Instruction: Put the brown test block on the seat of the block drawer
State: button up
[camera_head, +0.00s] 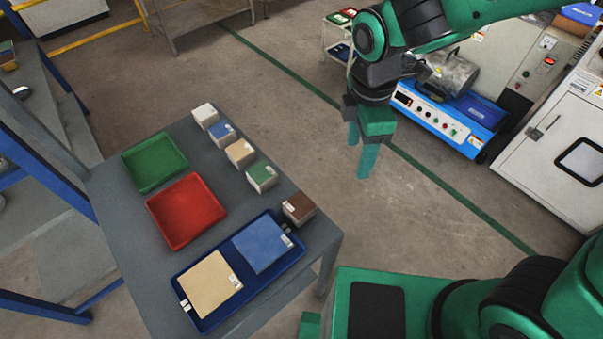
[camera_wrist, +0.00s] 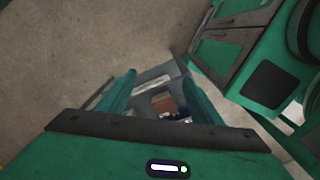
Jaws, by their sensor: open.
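The brown test block (camera_head: 299,207) stands on the grey table (camera_head: 115,215), at the near end of a row of blocks along its right edge. It has a white label on its front side. My gripper (camera_head: 358,160) is open and points down, to the right of and beyond the table's edge, apart from the block. In the wrist view my gripper (camera_wrist: 161,105) has its two green fingers spread. A small brown patch shows between them on a grey surface; I cannot tell what it is. I cannot make out the block drawer or its seat in either view.
White (camera_head: 205,115), blue (camera_head: 222,132), tan (camera_head: 240,152) and green-topped (camera_head: 261,175) blocks share the row. Green (camera_head: 154,161) and red (camera_head: 186,211) trays and a blue tray (camera_head: 210,325) with two tiles lie beside it. A blue machine (camera_head: 440,118) stands behind my gripper.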

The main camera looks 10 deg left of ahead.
aim_at(299, 205)
jog(key=s+a+f+n, duration=0.4)
jog(key=s+a+n, duration=0.25)
jog(key=a, duration=0.45)
jog(key=f, duration=0.9)
jog(key=shift+a+f, duration=0.2)
jog(key=shift+f, duration=0.05)
jog(key=c, duration=0.9)
jog(key=shift+w+r, duration=0.1)
jog(key=shift+r, duration=3.45)
